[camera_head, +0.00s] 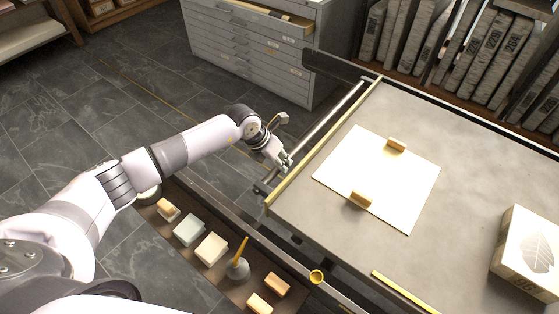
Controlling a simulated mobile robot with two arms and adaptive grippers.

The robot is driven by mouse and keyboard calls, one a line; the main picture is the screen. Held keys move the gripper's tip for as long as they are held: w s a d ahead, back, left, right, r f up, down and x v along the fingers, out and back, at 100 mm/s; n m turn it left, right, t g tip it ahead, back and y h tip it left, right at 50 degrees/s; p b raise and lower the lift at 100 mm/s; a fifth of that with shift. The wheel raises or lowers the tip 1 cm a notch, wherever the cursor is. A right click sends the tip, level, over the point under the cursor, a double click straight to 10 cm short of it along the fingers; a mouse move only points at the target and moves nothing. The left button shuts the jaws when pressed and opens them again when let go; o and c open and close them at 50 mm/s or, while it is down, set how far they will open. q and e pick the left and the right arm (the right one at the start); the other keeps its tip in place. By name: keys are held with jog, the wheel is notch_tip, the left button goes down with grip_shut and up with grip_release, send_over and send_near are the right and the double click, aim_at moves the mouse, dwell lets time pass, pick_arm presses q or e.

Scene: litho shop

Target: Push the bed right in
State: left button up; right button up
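The bed (462,168) is a wide grey slab at the right, with a yellowish strip (322,148) along its left edge. A white sheet (376,180) lies on it with two small wooden blocks on top, one (397,145) near the far edge and one (360,199) near the front. My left gripper (284,163) is just left of the bed's left edge, beside a metal rail (332,117). Its fingers are small and partly overlapped, so I cannot tell whether they are open or touch the bed. My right gripper is not in view.
A block with a leaf picture (528,248) sits on the bed at the right. A dark shelf in front holds several blocks and a grey holder with a yellow stick (238,266). A grey drawer cabinet (245,45) stands behind. Dark tiled floor (105,105) is open at left.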

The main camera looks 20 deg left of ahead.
pick_arm(q)
grip_shut()
dwell(0.3)
jog(key=shift+d, duration=0.15)
